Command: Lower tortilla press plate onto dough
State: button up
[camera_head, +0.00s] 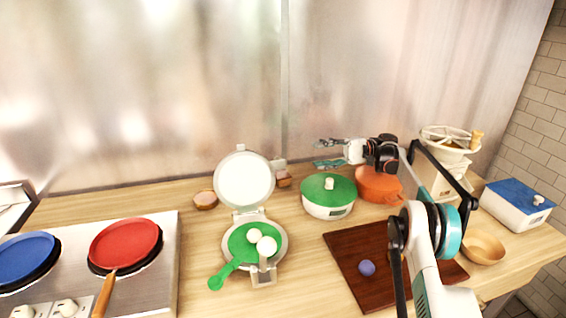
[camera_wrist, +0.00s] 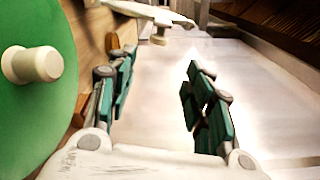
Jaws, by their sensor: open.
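The tortilla press stands on the counter in the head view, its pale round upper plate (camera_head: 244,182) raised nearly upright at the back. Its lower plate (camera_head: 281,240) lies flat and is mostly covered by a green disc-shaped tool (camera_head: 238,246) with a handle. My gripper (camera_head: 322,153) is open and empty, in the air to the right of the raised plate and above the green-lidded pot. In the wrist view my gripper (camera_wrist: 160,90) has both fingers apart. A pale edge-on part (camera_wrist: 150,14) beyond them appears to be the press.
The green-lidded pot (camera_head: 328,190) stands right of the press; its lid (camera_wrist: 38,105) fills the wrist view's left. An orange pot (camera_head: 378,185), dark board (camera_head: 345,255), purple ball (camera_head: 367,268) and small bowls (camera_head: 205,199) are nearby. A stove with a red pan (camera_head: 125,243) is left.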

aim_at(282, 162)
jog(key=x, duration=0.6)
jog(key=b+x, duration=0.1)
jog(key=x, duration=0.6)
jog(key=shift+s+a+f+b, duration=0.1)
jog(key=shift+s+a+b, duration=0.15)
jog(key=shift+s+b, duration=0.05)
jog(key=shift+c, duration=0.2)
grip_shut()
